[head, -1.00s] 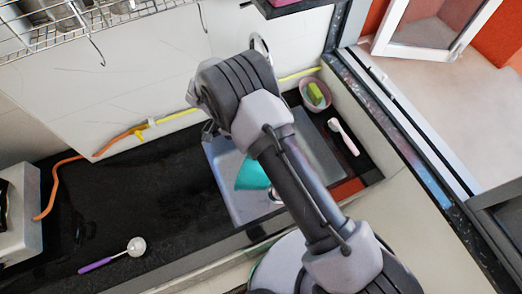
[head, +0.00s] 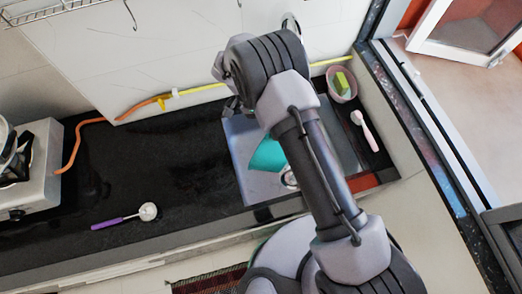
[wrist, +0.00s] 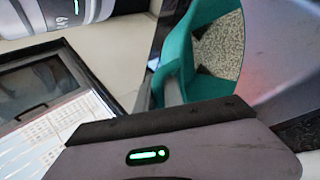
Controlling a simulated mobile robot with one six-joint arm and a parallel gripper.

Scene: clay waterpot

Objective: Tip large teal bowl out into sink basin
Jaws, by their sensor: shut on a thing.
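The large teal bowl (head: 268,156) shows over the sink basin (head: 236,140) in the head view, partly hidden behind my arm. It looks tilted. In the wrist view the bowl (wrist: 180,52) is close up, with its rim and wall at my gripper's fingers (wrist: 163,95). My gripper is shut on the bowl's edge. A speckled beige patch shows inside the bowl's outline; I cannot tell if it is contents or something beyond. In the head view the fingers are mostly hidden by my arm.
A pink bowl (head: 350,92) with a green sponge (head: 343,82) and a pink brush (head: 364,130) are right of the basin. A purple-handled ladle (head: 124,216) lies on the black counter. A stove (head: 35,165) stands far left. The counter between is mostly clear.

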